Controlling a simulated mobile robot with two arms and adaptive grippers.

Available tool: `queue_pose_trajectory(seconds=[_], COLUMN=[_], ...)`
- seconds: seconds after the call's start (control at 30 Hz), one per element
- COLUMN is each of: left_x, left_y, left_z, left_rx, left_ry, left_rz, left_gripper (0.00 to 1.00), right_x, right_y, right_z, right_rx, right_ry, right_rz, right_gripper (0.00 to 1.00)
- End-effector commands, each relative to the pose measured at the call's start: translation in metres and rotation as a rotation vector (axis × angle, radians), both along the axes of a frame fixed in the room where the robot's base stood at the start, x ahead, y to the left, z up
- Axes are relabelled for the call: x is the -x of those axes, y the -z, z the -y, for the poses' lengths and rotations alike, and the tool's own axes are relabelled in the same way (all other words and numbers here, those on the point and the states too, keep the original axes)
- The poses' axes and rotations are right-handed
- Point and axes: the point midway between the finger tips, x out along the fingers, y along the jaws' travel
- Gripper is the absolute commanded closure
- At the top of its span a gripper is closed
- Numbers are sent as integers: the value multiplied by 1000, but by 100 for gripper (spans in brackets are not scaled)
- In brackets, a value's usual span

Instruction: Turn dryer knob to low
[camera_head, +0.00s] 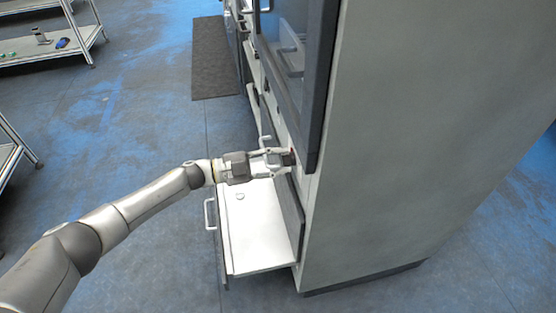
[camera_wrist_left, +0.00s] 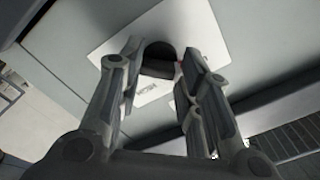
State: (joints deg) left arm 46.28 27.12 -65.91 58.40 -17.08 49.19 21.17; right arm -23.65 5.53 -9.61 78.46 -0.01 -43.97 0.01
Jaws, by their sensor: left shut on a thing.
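The dryer (camera_head: 405,130) is a tall grey cabinet, seen side-on in the head view. Its dark knob (camera_wrist_left: 157,60) sits on a pale plate in the left wrist view, between the fingers of my left gripper (camera_wrist_left: 160,75). Small print on the plate beside the knob is too blurred to read surely. The knob's pointer is not clear. In the head view my left gripper (camera_head: 281,157) reaches the dryer front at the knob and is shut on it. The fingers hide part of the knob there. My right gripper is not in view.
A white drawer or tray (camera_head: 262,235) sticks out of the dryer below my left gripper, with a handle (camera_head: 208,213). A dark framed door (camera_head: 300,60) is above. A dark mat (camera_head: 215,60) lies on the blue-grey floor. A metal shelf (camera_head: 45,45) stands at left.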

Motion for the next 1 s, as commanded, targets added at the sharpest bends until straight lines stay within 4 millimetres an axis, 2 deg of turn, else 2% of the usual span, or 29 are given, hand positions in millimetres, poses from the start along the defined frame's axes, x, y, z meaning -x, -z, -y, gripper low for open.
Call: queue_pose_trajectory(seconds=[0.2, 0.23, 0.37, 0.77, 0.87, 1.0], left_x=[0, 0, 0, 1, 4, 12], left_y=[2, 2, 1, 1, 1, 2], left_z=[-1, 0, 0, -5, -19, -47], left_rx=[-1, -1, -2, 0, -2, -3], left_ry=[-1, -1, -1, -1, -4, -3], left_rz=[-4, -3, -2, -1, -1, -2], left_gripper=[91, 64, 47, 46, 46, 46], right_x=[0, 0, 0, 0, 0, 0], right_y=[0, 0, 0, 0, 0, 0], right_z=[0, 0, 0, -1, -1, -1], right_rx=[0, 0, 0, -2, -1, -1], right_ry=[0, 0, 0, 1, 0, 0], right_rz=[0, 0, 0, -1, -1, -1], right_gripper=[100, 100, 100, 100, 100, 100])
